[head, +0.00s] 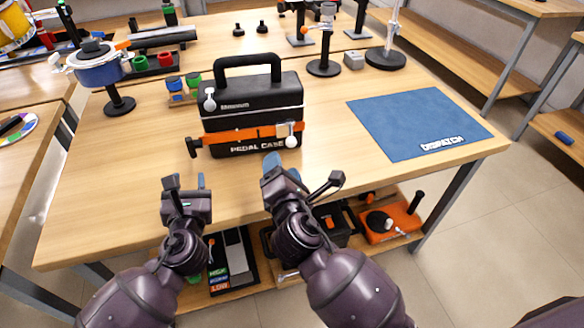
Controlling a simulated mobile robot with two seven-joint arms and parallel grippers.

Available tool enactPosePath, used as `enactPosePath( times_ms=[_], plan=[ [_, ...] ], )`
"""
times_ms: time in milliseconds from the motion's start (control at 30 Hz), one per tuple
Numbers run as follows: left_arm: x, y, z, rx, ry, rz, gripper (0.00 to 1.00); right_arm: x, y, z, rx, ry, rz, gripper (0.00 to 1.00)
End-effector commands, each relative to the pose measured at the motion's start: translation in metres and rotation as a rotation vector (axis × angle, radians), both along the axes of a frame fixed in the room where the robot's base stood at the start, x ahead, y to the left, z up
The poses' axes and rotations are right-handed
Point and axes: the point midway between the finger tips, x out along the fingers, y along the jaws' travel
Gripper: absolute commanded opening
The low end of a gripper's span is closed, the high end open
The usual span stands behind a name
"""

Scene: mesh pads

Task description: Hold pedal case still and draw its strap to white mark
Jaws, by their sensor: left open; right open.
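The black pedal case (252,108) stands upright on the wooden table, its handle up and its lettered front toward me. An orange strap (245,134) runs across the front, with a black tab (193,147) sticking out past the left edge. A small pale patch (283,130) shows near the strap's right end; I cannot tell whether it is the white mark. My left gripper (186,184) is open and empty, in front of and below the tab. My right gripper (304,172) is open and empty, close in front of the case's lower right corner, apparently not holding it.
A blue mat (420,122) lies on the table to the right. Small blue and green jars (184,86) stand left of the case, and a blue pot on a stand (98,70) is farther left. Stands (324,67) are behind right. The table in front of the case is clear.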

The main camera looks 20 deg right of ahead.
Motion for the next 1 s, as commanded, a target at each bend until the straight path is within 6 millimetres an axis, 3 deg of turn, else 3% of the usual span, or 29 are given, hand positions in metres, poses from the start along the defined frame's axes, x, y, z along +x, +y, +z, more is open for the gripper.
enactPosePath(
  times_ms=[200,400,733,1000],
  plan=[
    [0.0,0.0,0.0,0.0,0.0,0.0,0.43,-0.004,-0.01,0.001,-0.423,0.016,-0.077,0.57],
    [0.0,0.0,0.0,0.0,0.0,0.0,0.43,-0.005,-0.019,0.004,-0.675,0.048,-0.122,0.57],
    [0.0,0.0,0.0,0.0,0.0,0.0,0.43,0.002,-0.022,0.004,-0.781,0.071,-0.124,0.57],
    [0.0,0.0,0.0,0.0,0.0,0.0,0.43,0.039,-0.031,0.004,-0.78,0.07,-0.122,0.57]
  ],
)
